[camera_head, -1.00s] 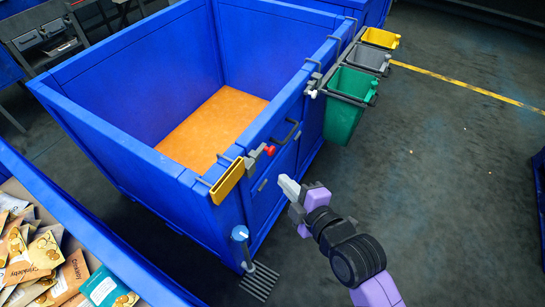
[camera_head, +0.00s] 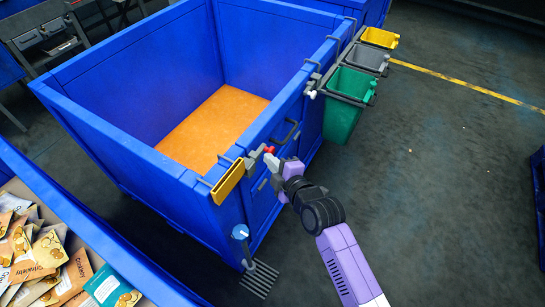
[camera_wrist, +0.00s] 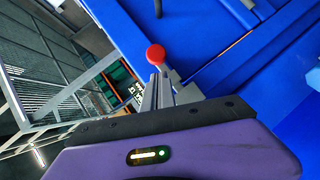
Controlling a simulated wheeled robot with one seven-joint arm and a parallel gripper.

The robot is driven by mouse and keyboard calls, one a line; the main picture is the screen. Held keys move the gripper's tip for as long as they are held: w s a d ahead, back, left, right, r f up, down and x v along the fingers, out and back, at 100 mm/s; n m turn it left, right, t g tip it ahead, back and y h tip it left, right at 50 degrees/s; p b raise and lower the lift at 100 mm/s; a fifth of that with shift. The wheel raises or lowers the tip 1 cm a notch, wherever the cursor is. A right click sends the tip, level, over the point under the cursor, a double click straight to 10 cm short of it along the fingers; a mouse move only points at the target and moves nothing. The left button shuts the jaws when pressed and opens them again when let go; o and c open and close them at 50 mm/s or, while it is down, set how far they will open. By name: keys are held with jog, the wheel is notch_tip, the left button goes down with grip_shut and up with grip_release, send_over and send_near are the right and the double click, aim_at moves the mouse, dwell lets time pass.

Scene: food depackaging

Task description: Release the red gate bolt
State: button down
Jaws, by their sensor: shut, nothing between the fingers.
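The red gate bolt (camera_head: 269,150) sits on a grey latch (camera_head: 254,158) at the top edge of the blue bin's near side. Its round red knob also shows in the wrist view (camera_wrist: 156,54), just beyond my fingertips. My gripper (camera_head: 271,160) is shut and empty, its tips right at the knob; I cannot tell whether they touch it. In the wrist view the grey fingers (camera_wrist: 158,88) are together below the knob. The blue bin (camera_head: 112,135) is open at the top, with an orange floor (camera_head: 215,125).
A yellow plate (camera_head: 228,182) hangs left of the latch. A black handle (camera_head: 291,131) is on the gate. Green (camera_head: 343,120), grey (camera_head: 366,58) and yellow (camera_head: 380,38) small bins hang at the right. A blue-topped post (camera_head: 240,233) stands below. Snack packets (camera_head: 45,250) fill a container at lower left.

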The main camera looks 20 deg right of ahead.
jog(key=shift+w+d+f, duration=0.4)
jog(key=shift+w+d, duration=0.05)
jog(key=shift+w, duration=0.05)
jog(key=w+d+b, duration=0.1)
jog(key=d+b, duration=0.1)
jog(key=w+d+b, duration=0.1)
jog(key=d+b, duration=0.1)
jog(key=shift+w+r+b, duration=0.1)
jog(key=shift+w+b, duration=0.3)
jog(key=shift+r, duration=0.1)
